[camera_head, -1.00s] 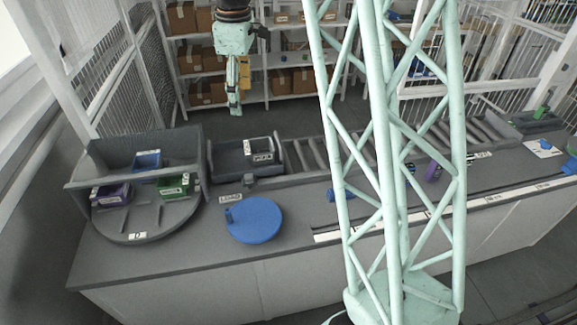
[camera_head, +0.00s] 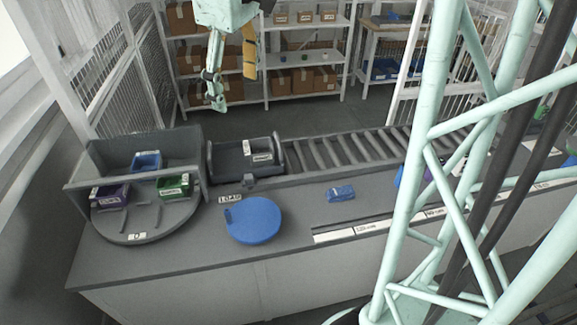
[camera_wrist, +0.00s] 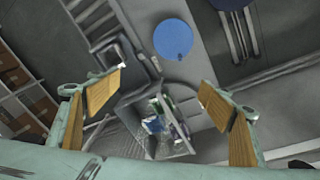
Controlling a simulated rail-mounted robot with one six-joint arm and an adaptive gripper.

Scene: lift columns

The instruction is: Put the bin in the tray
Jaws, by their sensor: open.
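Three small bins sit in the grey round-fronted station at the left in the head view: a blue bin (camera_head: 146,161) at the back, a purple bin (camera_head: 110,195) front left and a green bin (camera_head: 174,187) front right. The dark tray (camera_head: 232,164) lies to their right, at the left end of the roller conveyor, with a white label inside. My gripper (camera_head: 215,104) hangs above and behind the station and tray, apart from both. In the wrist view its fingers (camera_wrist: 162,80) are spread wide with nothing between them; the station and bins show small, far beyond.
A blue round disc (camera_head: 254,220) lies on the counter before the tray. A small blue object (camera_head: 341,193) lies right of it. The roller conveyor (camera_head: 340,148) runs right from the tray. Shelves with boxes (camera_head: 312,80) stand behind; mesh fencing (camera_head: 95,80) is at left.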

